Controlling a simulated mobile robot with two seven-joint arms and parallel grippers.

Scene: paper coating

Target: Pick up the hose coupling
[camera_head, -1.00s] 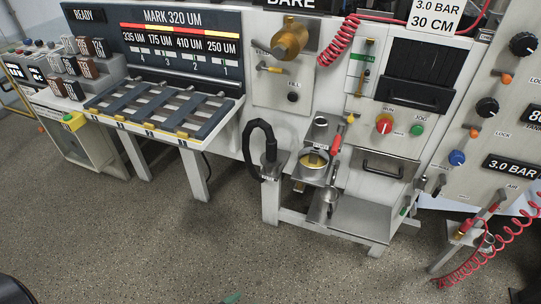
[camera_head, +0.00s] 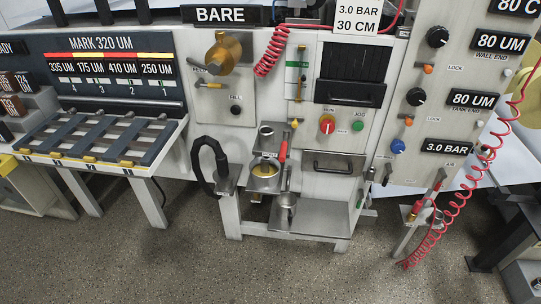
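Two hose ends show, and I cannot tell for sure which one is the hose coupling. A brass coupling (camera_head: 412,216) on the red coiled hose sits at a small stand at the lower right, beside the grey panel. A black hose end (camera_head: 223,170) stands upright on a small grey bracket left of the cups, with its hose looping up and back down. Neither of my grippers is in view.
Metal cups (camera_head: 264,171) and a red-handled tool sit at the middle station above a low steel shelf (camera_head: 308,217). A slotted rack (camera_head: 95,135) stands at left. A dark-topped stand (camera_head: 505,240) is at lower right. The speckled floor (camera_head: 180,265) in front is clear.

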